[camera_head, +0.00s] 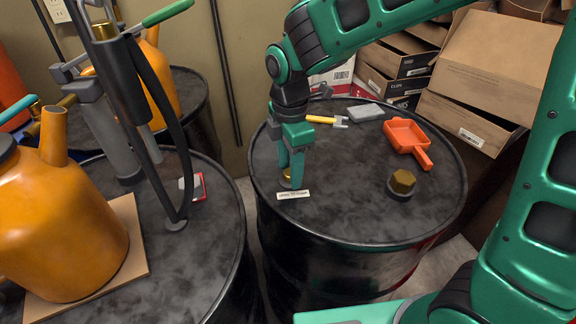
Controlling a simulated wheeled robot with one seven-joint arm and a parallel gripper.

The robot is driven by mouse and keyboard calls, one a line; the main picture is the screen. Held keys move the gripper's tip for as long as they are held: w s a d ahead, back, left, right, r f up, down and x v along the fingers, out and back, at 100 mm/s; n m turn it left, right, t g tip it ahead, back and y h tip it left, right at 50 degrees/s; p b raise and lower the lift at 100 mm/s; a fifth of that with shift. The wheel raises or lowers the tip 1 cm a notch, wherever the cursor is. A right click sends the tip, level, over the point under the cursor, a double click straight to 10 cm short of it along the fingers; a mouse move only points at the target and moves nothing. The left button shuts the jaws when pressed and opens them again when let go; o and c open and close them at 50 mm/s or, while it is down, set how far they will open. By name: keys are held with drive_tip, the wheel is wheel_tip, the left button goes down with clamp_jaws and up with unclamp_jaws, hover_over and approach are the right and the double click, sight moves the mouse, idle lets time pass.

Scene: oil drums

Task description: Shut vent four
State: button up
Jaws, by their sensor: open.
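A small brass vent (286,176) stands on the top of the right black drum (345,215), near its left front rim. A white label (293,195) lies just in front of it; its print is too small to read, so I cannot tell the vent's number. My gripper (291,182) points down with its fingers at the vent and is open. The fingers cover part of the vent, so I cannot tell whether they touch it or how far it is turned.
A pump (120,90) and orange can (65,215) stand on the left drum. Cardboard boxes (480,75) stand behind.

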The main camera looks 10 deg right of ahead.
drive_tip(key=c, duration=1.1)
drive_tip(key=shift+o, duration=0.3)
drive_tip(key=shift+a, duration=0.1)
